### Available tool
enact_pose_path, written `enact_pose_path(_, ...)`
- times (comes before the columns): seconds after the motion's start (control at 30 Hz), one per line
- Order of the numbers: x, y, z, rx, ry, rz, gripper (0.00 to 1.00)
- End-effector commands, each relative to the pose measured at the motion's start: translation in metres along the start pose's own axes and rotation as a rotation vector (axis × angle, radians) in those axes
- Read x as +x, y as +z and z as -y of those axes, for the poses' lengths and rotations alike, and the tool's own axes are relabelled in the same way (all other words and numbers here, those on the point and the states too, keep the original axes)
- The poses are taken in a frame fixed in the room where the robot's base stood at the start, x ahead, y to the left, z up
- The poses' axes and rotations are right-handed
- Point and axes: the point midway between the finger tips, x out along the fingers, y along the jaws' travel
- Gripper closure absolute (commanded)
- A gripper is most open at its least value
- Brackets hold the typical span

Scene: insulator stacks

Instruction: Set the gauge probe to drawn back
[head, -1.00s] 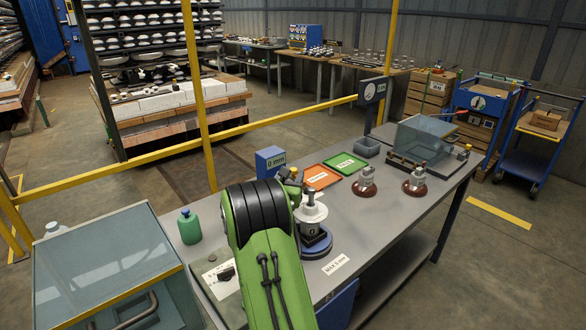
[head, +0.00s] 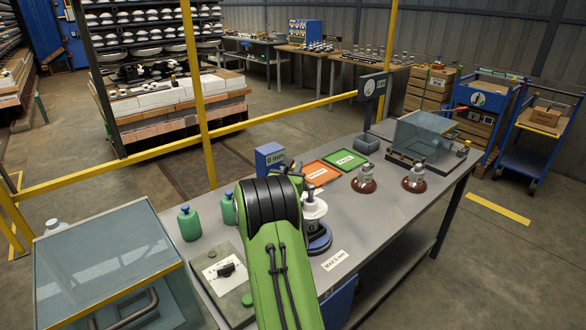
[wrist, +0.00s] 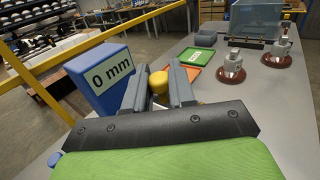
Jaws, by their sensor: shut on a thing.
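The gauge is a blue box (head: 270,158) with a "0 mm" display; it also stands large at the left of the wrist view (wrist: 98,80). In the wrist view my gripper (wrist: 160,82) is shut on a yellow round knob (wrist: 158,84) to the right of the box. In the head view my arm hides most of the gripper and the knob. A white insulator (head: 314,207) stands on a blue round base (head: 320,240) just right of my arm. How the knob joins the probe is hidden.
Orange (head: 316,172) and green (head: 344,160) trays lie behind. Two brown-based insulators (head: 364,180) (head: 413,178) stand to the right. Green bottles (head: 189,224) and a glass-topped case (head: 105,265) are at left. The bench's right front is mostly clear.

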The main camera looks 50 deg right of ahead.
Motion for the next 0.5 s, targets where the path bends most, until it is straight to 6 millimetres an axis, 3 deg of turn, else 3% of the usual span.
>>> enact_pose_path(0.5, 0.025, 0.001, -0.032, -0.003, -0.004, -0.004, 1.0)
